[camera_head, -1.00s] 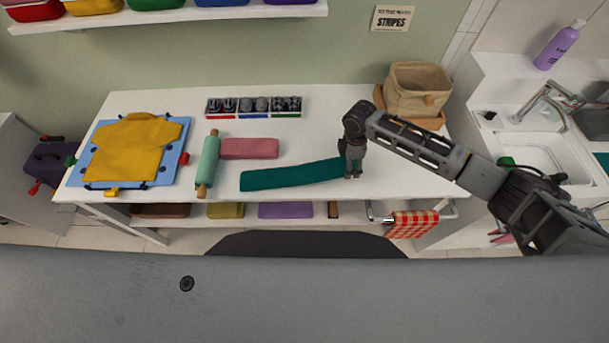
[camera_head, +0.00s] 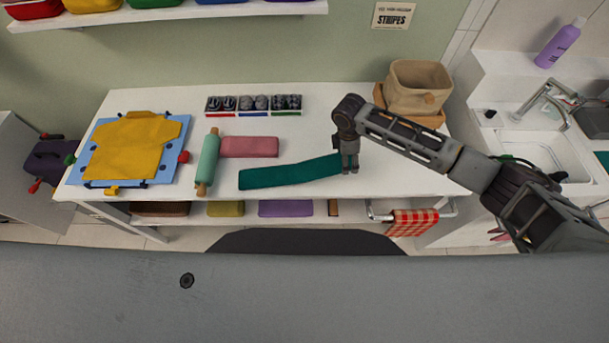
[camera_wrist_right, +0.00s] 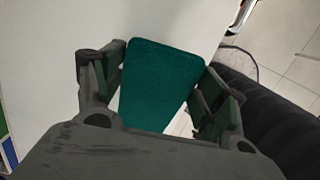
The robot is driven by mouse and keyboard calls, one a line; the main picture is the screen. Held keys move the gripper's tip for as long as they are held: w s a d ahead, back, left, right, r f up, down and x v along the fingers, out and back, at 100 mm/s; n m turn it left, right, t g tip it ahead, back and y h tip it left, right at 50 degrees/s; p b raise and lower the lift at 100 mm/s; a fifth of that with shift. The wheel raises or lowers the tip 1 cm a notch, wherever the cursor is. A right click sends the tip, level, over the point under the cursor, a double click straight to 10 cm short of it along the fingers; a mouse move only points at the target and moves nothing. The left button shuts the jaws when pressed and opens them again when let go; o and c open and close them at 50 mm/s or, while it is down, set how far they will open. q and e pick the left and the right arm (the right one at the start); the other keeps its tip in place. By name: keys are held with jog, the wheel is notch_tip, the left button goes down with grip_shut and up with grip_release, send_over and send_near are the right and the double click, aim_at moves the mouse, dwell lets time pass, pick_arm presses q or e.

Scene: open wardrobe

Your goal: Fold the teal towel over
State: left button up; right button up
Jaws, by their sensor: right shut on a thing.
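The teal towel (camera_head: 285,175) lies as a long flat strip on the white table, near its front edge. Its right end is at my right gripper (camera_head: 350,171) and looks slightly raised. In the right wrist view the towel (camera_wrist_right: 160,80) runs between the fingers of my right gripper, which is shut on it. The gripped edge itself is hidden by the gripper body. My left gripper is not in view.
A yellow shirt (camera_head: 136,150) lies on a blue board (camera_head: 86,168). A beige basket (camera_head: 416,88) stands at the back right.

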jog(key=shift+r, duration=0.1)
jog(key=shift+s+a+r+h, duration=0.1)
jog(key=shift+a+r+h, duration=0.4)
jog(key=shift+a+r, duration=0.2)
jog(key=shift+s+a+r+h, duration=0.15)
jog(key=shift+a+r, duration=0.15)
jog(key=shift+a, duration=0.15)
jog(key=shift+w+a+r+h, duration=0.15)
jog(key=shift+a+r, duration=0.1)
jog(key=shift+a, duration=0.15)
jog(key=shift+s, duration=0.1)
jog(key=shift+s+a+r+h, duration=0.1)
jog(key=shift+a+r+h, duration=0.25)
jog(key=shift+a, duration=0.55)
